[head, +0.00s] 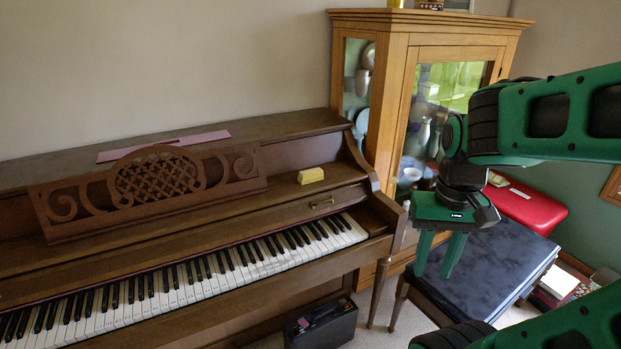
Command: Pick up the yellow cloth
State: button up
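A small yellow folded block-like thing, which looks like the yellow cloth (310,175), lies on the ledge of the brown upright piano (225,221), right of the carved music stand. My gripper (435,276) hangs to the right of the piano, fingers pointing down. It is open, with a gap between the two green fingers and nothing seen between them. In the picture it is in front of the dark bench top, well to the right of the yellow cloth and lower than it. Nothing hides the cloth.
A wooden glass-fronted cabinet (437,27) stands behind the piano's right end, with a small yellow item (395,3) on top. A dark-topped bench (497,263), a red case (527,207) and a black case (322,326) are nearby. A pink strip (203,138) lies on the piano top.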

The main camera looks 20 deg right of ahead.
aim_at(312, 176)
jog(key=u, duration=0.1)
jog(key=i, duration=1)
jog(key=z, duration=0.1)
